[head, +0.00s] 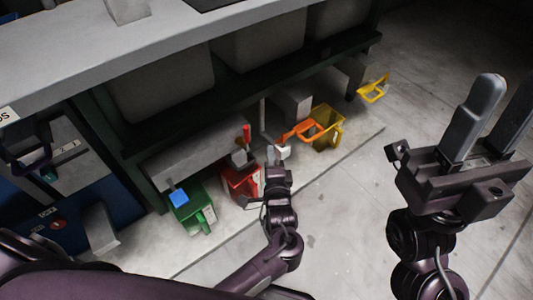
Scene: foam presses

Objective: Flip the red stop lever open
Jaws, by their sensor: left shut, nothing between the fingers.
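A short red lever (246,133) stands upright above a grey block on top of a red box (238,183), low under the bench. I take it to be the stop lever. My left gripper (271,156) is shut and empty. It is just right of the red box and lower right of the lever, with a visible gap to the lever. The gripper and wrist overlap the right edge of the red box and hide part of it. My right gripper (496,105) is raised at the right, open and empty, its two fingers apart.
A green box (195,213) with a blue top (179,197) stands left of the red one. An orange frame (306,131) and a yellow box (328,127) stand to the right, and a yellow loop (373,90) beyond. The bench top (150,45) overhangs. The floor in front is clear.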

